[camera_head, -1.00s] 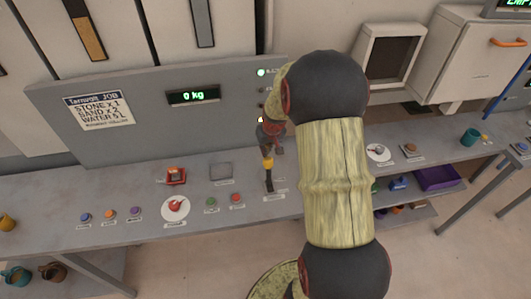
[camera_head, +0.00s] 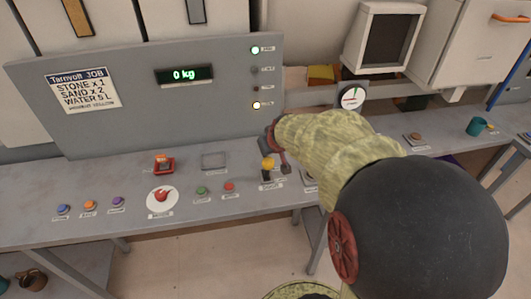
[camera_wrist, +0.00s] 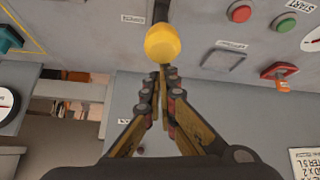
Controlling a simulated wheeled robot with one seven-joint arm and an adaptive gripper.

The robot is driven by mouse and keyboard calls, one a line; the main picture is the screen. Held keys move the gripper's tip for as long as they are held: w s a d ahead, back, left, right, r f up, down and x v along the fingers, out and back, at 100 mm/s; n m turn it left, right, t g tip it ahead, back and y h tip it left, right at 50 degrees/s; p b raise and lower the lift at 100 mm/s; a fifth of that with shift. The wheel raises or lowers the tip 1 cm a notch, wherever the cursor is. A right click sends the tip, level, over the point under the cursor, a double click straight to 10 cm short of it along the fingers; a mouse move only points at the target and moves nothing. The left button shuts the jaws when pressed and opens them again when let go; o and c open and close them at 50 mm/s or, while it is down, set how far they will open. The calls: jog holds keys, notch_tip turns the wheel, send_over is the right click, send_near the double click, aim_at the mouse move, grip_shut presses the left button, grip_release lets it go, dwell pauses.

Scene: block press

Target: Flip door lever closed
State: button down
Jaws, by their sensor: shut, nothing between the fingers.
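The lever has a round yellow knob (camera_head: 267,165) and stands on the grey console behind a small label too blurred to read. In the wrist view the yellow knob (camera_wrist: 166,43) is large, just beyond my fingertips. My gripper (camera_wrist: 163,71) is shut and empty, its fingertips close to the knob; I cannot tell if they touch it. In the head view my gripper (camera_head: 283,160) is beside the knob, on its right, partly hidden by my arm. The lever's shaft is mostly hidden behind the knob, so its tilt is unclear.
Green (camera_head: 202,191) and red (camera_head: 229,187) buttons sit left of the lever. A red switch on a white disc (camera_head: 162,200) is further left. The upright panel with the 0 kg display (camera_head: 184,75) stands behind. A round gauge (camera_head: 351,96) is at the back right.

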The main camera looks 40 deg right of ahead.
jog(key=shift+s+a+f+b, duration=0.1)
jog(key=shift+s+a+b, duration=0.35)
jog(key=shift+s, duration=0.35)
jog(key=shift+s+a+f, duration=0.1)
jog(key=shift+s+a, duration=0.05)
jog(key=shift+s+a+f, duration=0.1)
jog(key=shift+f, duration=0.05)
jog(key=w+d+r+p, duration=0.1)
jog(key=w+r+p, duration=0.1)
jog(key=w+r, duration=0.1)
jog(key=s+f+p+v, duration=0.1)
jog(key=p+v, duration=0.1)
jog(key=v, duration=0.7)
jog(key=shift+s+a, duration=0.2)
jog(key=shift+a, duration=0.2)
